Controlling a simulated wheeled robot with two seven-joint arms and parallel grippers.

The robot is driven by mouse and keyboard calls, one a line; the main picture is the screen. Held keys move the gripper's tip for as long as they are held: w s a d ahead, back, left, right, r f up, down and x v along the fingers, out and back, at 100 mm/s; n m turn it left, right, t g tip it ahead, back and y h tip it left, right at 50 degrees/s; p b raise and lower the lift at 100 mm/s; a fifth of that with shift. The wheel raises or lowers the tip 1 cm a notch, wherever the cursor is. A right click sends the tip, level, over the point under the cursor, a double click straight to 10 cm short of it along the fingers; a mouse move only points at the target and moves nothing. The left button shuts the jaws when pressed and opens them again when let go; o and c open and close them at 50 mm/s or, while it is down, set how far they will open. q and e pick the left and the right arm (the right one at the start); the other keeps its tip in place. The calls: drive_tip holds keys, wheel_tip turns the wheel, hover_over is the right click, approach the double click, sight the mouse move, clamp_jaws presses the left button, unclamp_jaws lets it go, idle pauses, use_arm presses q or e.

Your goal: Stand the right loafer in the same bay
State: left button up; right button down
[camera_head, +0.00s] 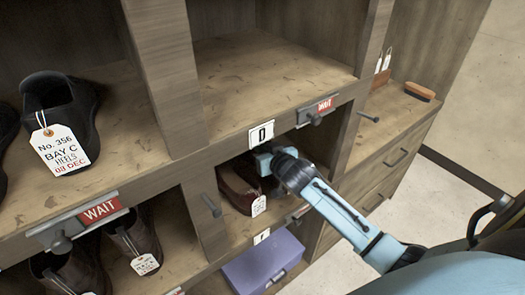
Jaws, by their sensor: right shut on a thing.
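A dark red-brown loafer (236,190) with a white tag (258,206) stands in the middle-row bay beneath the "D" plate (261,133). My right gripper (266,160) reaches into this bay from the right, at the loafer's right side. It is shut on a shoe, which I take to be the right loafer; the gripper and the bay's shadow hide most of it. I cannot tell whether the held shoe touches the bay floor. My left gripper is not in view.
Wooden posts and the rail with a "WAIT" sign (326,104) frame the bay closely. The bay above is empty. Black shoes (62,110) and brown shoes (133,235) fill bays at left. A purple box (262,264) sits below. A brush (419,91) lies on the right ledge.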

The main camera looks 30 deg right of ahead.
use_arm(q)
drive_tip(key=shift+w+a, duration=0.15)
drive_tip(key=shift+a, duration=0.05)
use_arm(e)
drive_tip(key=c, duration=1.6)
unclamp_jaws()
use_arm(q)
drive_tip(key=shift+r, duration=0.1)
use_arm(e)
drive_tip(key=shift+s, duration=0.15)
